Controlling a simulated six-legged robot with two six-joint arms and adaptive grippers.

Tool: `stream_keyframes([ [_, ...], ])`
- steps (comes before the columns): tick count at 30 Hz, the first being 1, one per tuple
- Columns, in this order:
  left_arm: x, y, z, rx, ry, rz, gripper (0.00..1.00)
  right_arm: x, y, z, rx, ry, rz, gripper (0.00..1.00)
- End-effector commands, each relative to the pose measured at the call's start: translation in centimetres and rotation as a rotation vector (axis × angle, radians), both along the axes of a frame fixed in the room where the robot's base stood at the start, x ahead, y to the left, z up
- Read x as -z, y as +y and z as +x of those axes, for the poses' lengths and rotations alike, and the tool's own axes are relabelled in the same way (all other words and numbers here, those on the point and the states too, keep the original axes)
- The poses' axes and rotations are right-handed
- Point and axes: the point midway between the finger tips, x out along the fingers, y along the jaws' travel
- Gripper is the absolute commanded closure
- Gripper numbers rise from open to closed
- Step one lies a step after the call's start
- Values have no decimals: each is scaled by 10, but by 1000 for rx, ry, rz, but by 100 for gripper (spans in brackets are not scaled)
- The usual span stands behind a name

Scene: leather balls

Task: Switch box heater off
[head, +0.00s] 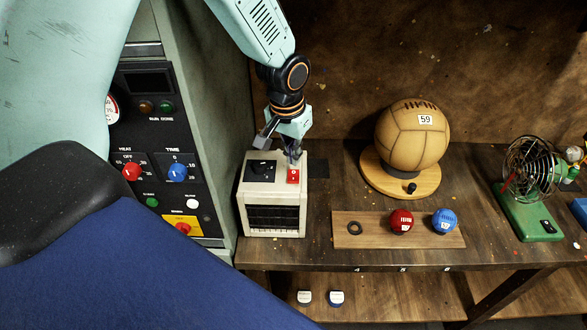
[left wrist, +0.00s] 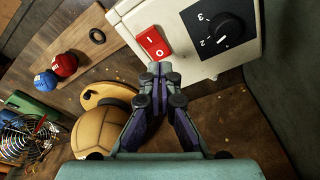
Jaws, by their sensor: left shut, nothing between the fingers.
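The box heater (head: 257,220) is a cream box with a dark front grille, standing at the left end of the wooden bench. On its top are a black dial (head: 262,168) and a red rocker switch (head: 293,177). The wrist view shows the switch (left wrist: 152,42) marked I and O, beside the numbered dial (left wrist: 226,30). My left gripper (head: 293,158) is shut and empty, pointing down just behind the switch. In the wrist view its fingertips (left wrist: 160,70) are close to the O end; contact and which side is pressed I cannot tell. My right gripper is out of view.
A grey control cabinet (head: 190,110) with knobs stands left of the heater. To the right are a leather ball (head: 412,138) on a round wooden stand, a board (head: 375,238) with red and blue balls, and a green fan (head: 530,212).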

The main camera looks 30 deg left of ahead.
Motion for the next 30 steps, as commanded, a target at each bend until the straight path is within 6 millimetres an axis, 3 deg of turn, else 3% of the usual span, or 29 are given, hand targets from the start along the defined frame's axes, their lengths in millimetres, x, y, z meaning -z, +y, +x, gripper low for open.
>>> stream_keyframes([
  [8, -22, 0, 0, 0, 0, 0, 100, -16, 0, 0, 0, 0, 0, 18],
  [18, -40, 0, 0, 0, -1, 0, 100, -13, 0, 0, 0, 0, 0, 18],
  [30, -38, 0, 0, 0, 1, 0, 100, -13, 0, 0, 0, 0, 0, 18],
])
